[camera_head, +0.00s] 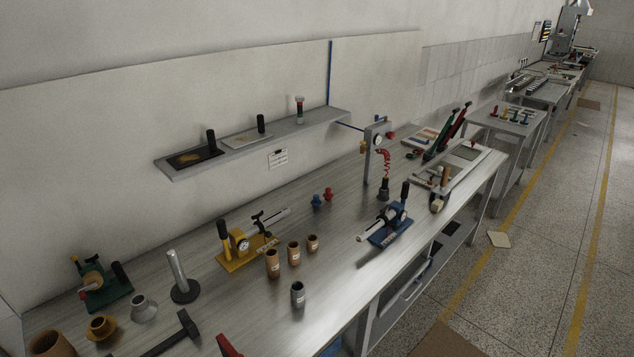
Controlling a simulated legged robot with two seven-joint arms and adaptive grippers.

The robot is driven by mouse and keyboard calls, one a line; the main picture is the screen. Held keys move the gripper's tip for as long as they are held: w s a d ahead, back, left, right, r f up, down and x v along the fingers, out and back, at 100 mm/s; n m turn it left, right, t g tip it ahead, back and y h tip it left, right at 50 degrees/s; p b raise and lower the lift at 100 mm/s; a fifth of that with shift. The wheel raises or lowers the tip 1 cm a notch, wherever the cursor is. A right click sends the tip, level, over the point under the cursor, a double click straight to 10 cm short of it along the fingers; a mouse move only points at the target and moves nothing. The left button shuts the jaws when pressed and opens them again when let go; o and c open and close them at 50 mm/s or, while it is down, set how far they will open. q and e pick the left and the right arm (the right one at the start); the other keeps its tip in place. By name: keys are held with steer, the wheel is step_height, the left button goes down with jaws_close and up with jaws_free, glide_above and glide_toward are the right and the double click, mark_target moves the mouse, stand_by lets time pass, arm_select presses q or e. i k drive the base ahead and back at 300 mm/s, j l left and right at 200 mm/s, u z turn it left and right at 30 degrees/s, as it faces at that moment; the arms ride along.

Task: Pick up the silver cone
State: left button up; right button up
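A silver cone (143,307) with a wide base and narrower top stands on the long metal workbench (345,265). It is at the lower left of the head view. A copper-coloured flared piece (102,327) stands just left of it, and a silver post on a round black base (180,276) stands to its right. Neither of my grippers is in view, and nothing visible touches the cone.
A dark hammer-like tool (172,338) lies in front of the cone. A green device (103,287) stands behind it. Copper cups (273,263), a silver cup (297,294), and yellow (243,249) and blue (388,229) devices stand farther right.

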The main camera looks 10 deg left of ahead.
mark_target(144, 308)
steer(key=u, duration=1.6)
steer(key=z, duration=3.45)
steer(key=u, duration=3.5)
